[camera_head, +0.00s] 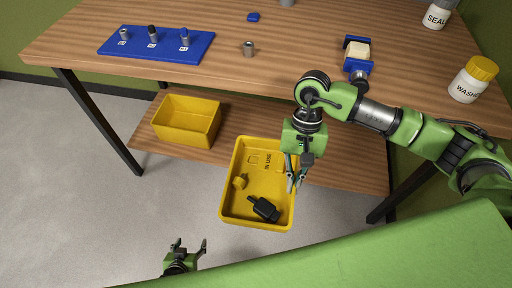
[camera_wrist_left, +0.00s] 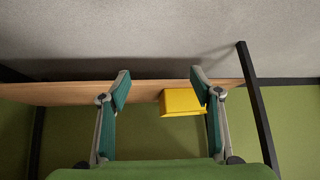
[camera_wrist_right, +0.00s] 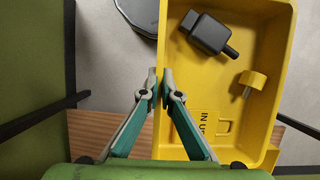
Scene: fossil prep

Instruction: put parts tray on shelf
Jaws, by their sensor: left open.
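The yellow parts tray (camera_head: 239,207) carries an "IN USE" label and holds a black part (camera_head: 264,208) and a small yellow piece (camera_head: 240,181). It overlaps the front edge of the lower shelf (camera_head: 334,173) in the head view. My right gripper (camera_head: 294,184) is shut on the tray's right wall, one finger on each side. The pinched wall of the tray (camera_wrist_right: 255,140) also shows in the right wrist view. Whether the tray touches the shelf is unclear. My left gripper (camera_head: 188,246) is open and empty, low in front of the table.
A second yellow bin (camera_head: 185,122) stands on the left of the lower shelf. The tabletop holds a blue rack (camera_head: 140,47), a metal piece (camera_head: 248,48), a blue holder with a pale block (camera_head: 357,50) and a wash bottle (camera_head: 472,80). Dark legs (camera_head: 100,120) frame the shelf.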

